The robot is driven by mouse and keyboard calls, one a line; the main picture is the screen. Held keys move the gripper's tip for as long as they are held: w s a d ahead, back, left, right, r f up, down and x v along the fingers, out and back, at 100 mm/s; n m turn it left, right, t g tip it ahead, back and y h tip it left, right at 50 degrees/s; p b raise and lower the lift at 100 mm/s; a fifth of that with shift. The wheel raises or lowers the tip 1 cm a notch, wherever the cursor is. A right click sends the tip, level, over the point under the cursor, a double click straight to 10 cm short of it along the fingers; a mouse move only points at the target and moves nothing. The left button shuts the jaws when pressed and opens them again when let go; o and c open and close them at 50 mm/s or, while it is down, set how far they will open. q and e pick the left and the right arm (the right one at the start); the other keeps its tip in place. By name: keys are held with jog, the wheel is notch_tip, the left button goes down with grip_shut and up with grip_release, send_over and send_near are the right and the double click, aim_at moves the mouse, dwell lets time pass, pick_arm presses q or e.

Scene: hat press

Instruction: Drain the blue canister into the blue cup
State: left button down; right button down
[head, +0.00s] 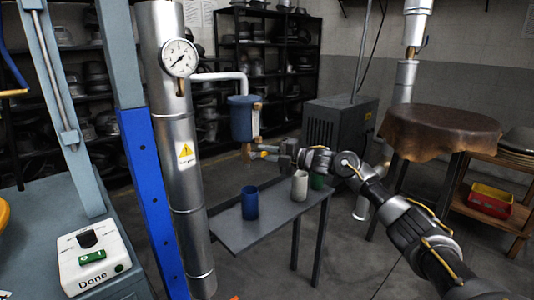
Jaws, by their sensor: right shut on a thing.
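The blue canister (240,120) hangs at the end of a white pipe beside the silver column, above a small table. Brass-coloured fittings show at its right side and below it. The blue cup (250,203) stands upright on the table, roughly below the canister. My right gripper (268,153) reaches in from the right just under the canister. It is shut on a small handle at the canister's drain valve (251,151); the jaws partly hide it. No liquid stream is visible, and the inside of the cup cannot be made out. My left gripper is not in view.
The silver column (186,222) with a gauge (179,58) stands left of the table. A white box marked Done (92,262) is at lower left.

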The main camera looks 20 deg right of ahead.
jog(key=c, duration=1.4)
grip_release()
jog(key=shift+d, duration=0.1)
jog(key=shift+o, duration=0.2)
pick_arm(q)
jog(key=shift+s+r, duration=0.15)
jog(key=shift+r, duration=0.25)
pick_arm(e)
jog(key=v, duration=1)
jog(key=shift+s+d, duration=0.2)
jog(key=shift+s, duration=0.1)
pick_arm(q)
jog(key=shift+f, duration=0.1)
